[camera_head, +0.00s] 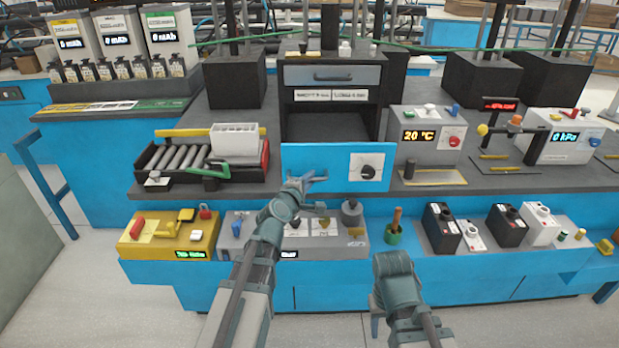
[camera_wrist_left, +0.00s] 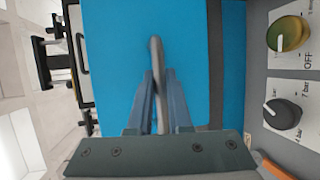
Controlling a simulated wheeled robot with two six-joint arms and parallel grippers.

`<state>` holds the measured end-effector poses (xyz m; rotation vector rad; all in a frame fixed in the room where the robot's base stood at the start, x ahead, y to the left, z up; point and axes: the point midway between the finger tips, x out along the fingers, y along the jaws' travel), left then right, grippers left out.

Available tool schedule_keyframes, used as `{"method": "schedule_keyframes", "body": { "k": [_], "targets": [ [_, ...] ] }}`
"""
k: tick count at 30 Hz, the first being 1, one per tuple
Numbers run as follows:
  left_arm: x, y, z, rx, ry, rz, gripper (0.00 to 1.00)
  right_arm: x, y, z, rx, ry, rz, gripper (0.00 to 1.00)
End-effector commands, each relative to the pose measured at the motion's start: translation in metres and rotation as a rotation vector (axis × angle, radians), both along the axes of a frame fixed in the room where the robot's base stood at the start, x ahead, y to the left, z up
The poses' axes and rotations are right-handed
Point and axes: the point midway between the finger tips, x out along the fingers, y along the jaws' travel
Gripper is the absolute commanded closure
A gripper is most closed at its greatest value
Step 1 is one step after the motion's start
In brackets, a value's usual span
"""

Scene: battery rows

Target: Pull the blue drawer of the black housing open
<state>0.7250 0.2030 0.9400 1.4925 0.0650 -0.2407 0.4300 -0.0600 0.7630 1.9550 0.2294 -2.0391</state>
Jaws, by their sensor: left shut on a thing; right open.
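The black housing (camera_head: 374,75) stands in the middle of the bench, with a dark cavity below its grey upper front. The blue drawer (camera_head: 335,165) has a wide blue front with a black round dial on a white plate at its right. My left gripper (camera_head: 308,182) is at the left part of this front. In the left wrist view its fingers (camera_wrist_left: 160,100) are shut on the grey bar handle (camera_wrist_left: 155,50). How far the drawer stands out is hard to tell. My right gripper (camera_head: 391,265) is open, low in front of the bench, apart from the drawer; its fingers are mostly hidden.
A roller tray (camera_head: 180,165) with a white bin (camera_head: 234,138) stands left of the housing, a 20 °C device (camera_head: 425,135) right of it. On the lower shelf are a yellow box (camera_head: 165,235), a grey knob panel (camera_head: 325,245) and black batteries (camera_head: 440,228).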

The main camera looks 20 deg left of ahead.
Motion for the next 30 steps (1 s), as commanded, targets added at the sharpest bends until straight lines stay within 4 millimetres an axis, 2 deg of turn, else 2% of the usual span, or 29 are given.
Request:
{"method": "schedule_keyframes", "body": {
  "k": [9,10,14,24,30],
  "targets": [
    [0.0,0.0,0.0,-0.001,-0.001,0.002,1.0,0.0,0.0,0.0,0.0,0.0,0.0,0.5],
    [0.0,0.0,0.0,-0.001,-0.001,0.002,0.77,0.0,0.0,0.0,0.0,0.0,0.0,0.5],
    [0.0,0.0,0.0,0.0,-0.001,0.002,0.54,0.0,0.0,0.0,0.0,0.0,0.0,0.5],
    [-0.001,0.0,0.001,0.0,-0.001,0.001,0.53,0.0,0.0,0.0,0.0,0.0,0.0,0.5],
    [-0.01,-0.001,0.003,0.0,-0.001,0.0,0.53,0.0,0.0,0.003,0.0,0.0,0.0,0.5]
  ]
}}
